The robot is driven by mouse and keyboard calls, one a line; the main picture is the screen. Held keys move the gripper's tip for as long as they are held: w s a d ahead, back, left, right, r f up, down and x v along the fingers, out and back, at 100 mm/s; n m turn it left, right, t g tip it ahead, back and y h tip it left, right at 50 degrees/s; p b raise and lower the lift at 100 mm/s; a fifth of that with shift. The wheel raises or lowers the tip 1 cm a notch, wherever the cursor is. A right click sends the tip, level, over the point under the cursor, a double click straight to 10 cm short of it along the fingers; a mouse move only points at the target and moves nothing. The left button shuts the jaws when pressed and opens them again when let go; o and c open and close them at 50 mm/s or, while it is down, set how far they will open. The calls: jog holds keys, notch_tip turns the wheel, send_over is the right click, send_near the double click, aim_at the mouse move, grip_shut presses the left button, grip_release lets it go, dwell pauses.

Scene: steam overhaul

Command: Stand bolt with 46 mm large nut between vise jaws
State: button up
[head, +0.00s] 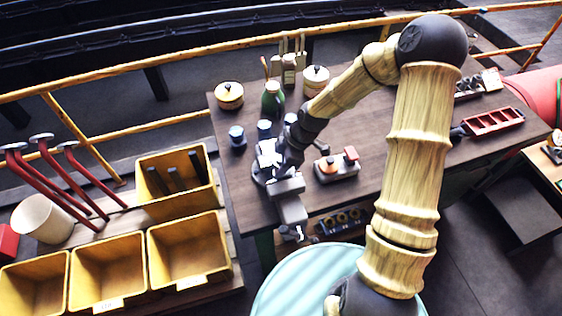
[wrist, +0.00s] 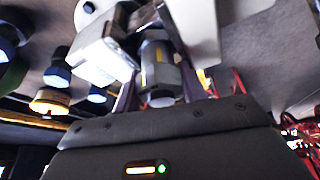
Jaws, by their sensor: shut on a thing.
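The vise (head: 290,203) is a grey metal body at the near left edge of the workbench, with its handle hanging over the edge. My gripper (head: 272,163) is at the vise, seen from above, and hides most of the jaws. In the wrist view, my gripper (wrist: 158,62) is shut on a grey metal piece, the bolt with its large nut (wrist: 159,76). Pale metal blocks of the vise (wrist: 103,55) lie close beside and beyond it. I cannot tell whether the bolt touches the jaws.
A red tray (head: 493,121) lies farther right. The middle of the bench (head: 390,150) is partly clear.

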jog(key=shift+f, duration=0.2)
jog(key=o, duration=1.4)
jog(key=shift+c, duration=0.2)
jog(key=shift+r+p, duration=3.25)
jog(key=shift+r, duration=0.8)
